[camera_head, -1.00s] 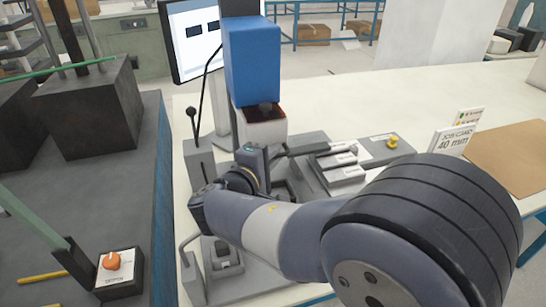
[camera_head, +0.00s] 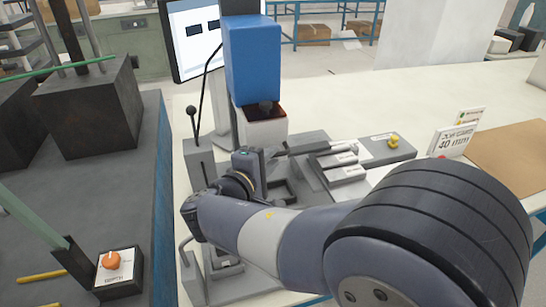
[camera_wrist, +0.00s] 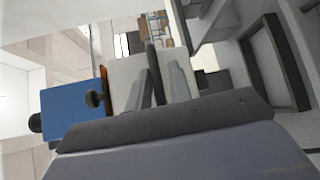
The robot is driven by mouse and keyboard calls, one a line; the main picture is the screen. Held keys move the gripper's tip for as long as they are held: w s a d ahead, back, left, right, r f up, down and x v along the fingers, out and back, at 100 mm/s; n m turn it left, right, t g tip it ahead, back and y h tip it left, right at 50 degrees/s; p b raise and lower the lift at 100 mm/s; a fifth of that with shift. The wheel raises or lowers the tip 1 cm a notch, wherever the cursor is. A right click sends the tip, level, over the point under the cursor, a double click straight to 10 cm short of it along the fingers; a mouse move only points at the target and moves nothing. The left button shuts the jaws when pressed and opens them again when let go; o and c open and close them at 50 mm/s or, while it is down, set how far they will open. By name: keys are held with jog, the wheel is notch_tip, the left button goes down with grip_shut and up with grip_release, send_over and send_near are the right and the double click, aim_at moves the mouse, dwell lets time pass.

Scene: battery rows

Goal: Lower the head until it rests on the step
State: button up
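Stepped grey blocks (camera_head: 338,168) with pale labels lie right of the column; which one is the step, I cannot tell. My gripper (camera_head: 262,162) is low in front of the pale block, apart from the blue head. Its fingers (camera_wrist: 160,80) show in the wrist view, but their opening is unclear.
A black-knobbed lever (camera_head: 193,113) stands left of the column. A sign (camera_head: 457,141) reading 40 mm and a brown board (camera_head: 510,150) are at the right. A dark bench (camera_head: 80,200) with an orange-knobbed box (camera_head: 118,272) is at the left. The back of the white table is clear.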

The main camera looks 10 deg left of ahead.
jog(key=v, duration=0.9)
jog(key=shift+b, duration=0.4)
jog(key=p+x, duration=0.1)
jog(key=x, duration=0.9)
jog(key=shift+w+d, duration=0.1)
jog(key=shift+w+r+p, duration=0.25)
jog(key=shift+w+p, duration=0.05)
jog(key=shift+p, duration=0.15)
jog(key=shift+s+r, duration=0.1)
jog(key=shift+r, duration=0.1)
